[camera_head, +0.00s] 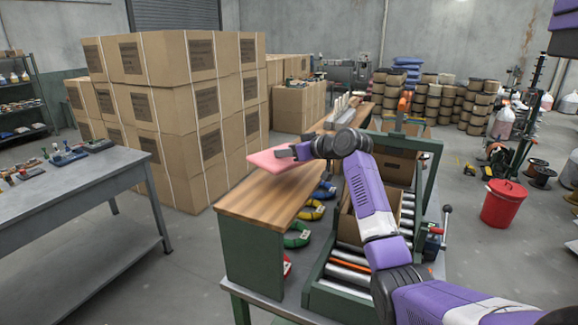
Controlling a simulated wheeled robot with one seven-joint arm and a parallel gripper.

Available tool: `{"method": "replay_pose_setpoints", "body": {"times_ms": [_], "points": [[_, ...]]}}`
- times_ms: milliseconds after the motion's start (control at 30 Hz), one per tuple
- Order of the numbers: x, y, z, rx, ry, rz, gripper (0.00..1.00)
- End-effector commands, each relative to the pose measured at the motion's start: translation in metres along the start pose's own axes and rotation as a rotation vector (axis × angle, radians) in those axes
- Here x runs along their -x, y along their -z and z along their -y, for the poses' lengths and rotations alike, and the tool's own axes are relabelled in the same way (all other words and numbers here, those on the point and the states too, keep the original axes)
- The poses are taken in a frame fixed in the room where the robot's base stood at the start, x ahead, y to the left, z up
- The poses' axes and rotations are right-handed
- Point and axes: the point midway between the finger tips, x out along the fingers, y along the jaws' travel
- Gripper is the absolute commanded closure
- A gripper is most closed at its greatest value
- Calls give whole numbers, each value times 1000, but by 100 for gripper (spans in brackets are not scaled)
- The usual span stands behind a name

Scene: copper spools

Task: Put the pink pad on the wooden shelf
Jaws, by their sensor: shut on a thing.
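The pink pad (272,162) is a flat, pale pink slab. My gripper (292,153) is shut on its right end and holds it up, roughly level. The pad appears above the near part of the wooden shelf (265,203), a long light-brown board on a green metal stand. A gap seems to separate the pad from the board, but its height is hard to judge. The pad's left end reaches toward the stacked boxes in the picture. My purple arm comes in from the lower right and hides part of the shelf's far side.
Yellow, green, red and blue items (298,236) sit under the shelf. A roller conveyor (350,272) with a cardboard box and a green frame stands right of it. Tall stacked cartons (175,105) rise behind on the left. The near shelf top is bare.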

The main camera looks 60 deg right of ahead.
Motion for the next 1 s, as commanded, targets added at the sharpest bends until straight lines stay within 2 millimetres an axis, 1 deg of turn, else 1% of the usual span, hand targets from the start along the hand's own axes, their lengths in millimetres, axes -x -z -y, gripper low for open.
{"method": "replay_pose_setpoints", "body": {"times_ms": [33,100,333,500,600,833,967,1000], "points": [[-2,-8,0,-1,0,3,94],[-5,-15,0,-1,0,2,94],[-10,-28,0,0,0,1,94],[-18,-51,0,-2,0,3,94],[-22,-61,0,-1,0,2,94],[-22,-61,0,1,0,-1,94],[-24,-65,0,1,0,0,94],[-23,-63,0,1,0,0,48]]}}
